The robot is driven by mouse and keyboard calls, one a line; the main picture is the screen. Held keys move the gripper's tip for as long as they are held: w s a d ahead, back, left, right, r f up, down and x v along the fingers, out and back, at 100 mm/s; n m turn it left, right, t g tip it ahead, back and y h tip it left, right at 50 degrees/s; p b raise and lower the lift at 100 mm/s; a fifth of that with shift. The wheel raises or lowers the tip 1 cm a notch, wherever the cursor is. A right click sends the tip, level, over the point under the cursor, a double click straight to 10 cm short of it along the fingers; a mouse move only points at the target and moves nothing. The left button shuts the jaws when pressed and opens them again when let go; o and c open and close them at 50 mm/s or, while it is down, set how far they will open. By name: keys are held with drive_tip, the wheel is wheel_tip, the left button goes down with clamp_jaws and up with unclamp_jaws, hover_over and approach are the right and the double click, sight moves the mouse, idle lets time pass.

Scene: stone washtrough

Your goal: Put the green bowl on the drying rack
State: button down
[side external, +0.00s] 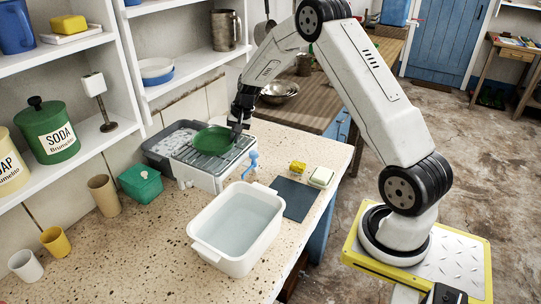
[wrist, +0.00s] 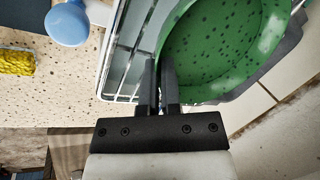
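The green bowl (side external: 212,140) is over the drying rack (side external: 213,180), towards its back edge, with the open side up. I cannot tell whether its base touches the bars. My gripper (side external: 238,125) is at the bowl's right rim. The rack's pale frame and bars (wrist: 128,50) show left of the fingers.
A grey tub (side external: 160,152) is behind the rack. A white basin of water (side external: 205,247) stands in front, and a blue brush (side external: 253,157) is at the rack's right end. A yellow sponge (side external: 298,167), soap (side external: 321,178) and a green box (side external: 140,185) are nearby.

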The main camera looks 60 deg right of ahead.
drive_tip(key=shift+f, duration=0.1)
drive_tip(key=c, duration=0.8)
unclamp_jaws()
drive_tip(key=v, duration=1.2)
drive_tip(key=shift+a, duration=0.1)
drive_tip(key=s+a+f+n, duration=0.2)
drive_tip(key=s+a+n, duration=0.1)
drive_tip(key=s+a, duration=0.3)
drive_tip(key=s+a+f+n+h, duration=0.1)
drive_tip(key=s+a+n, duration=0.3)
drive_tip(key=s+a, duration=0.2)
drive_tip(key=s+a+f+n+h, duration=0.1)
drive_tip(key=s+a+f+n, duration=0.1)
drive_tip(key=s+a, duration=0.5)
drive_tip(key=shift+a+f+n, duration=0.15)
drive_tip(key=shift+a+n, duration=0.3)
drive_tip(key=shift+a, duration=0.2)
drive_tip(key=shift+a+f+n, duration=0.15)
drive_tip(key=shift+a+n, duration=0.3)
drive_tip(key=shift+a, duration=0.25)
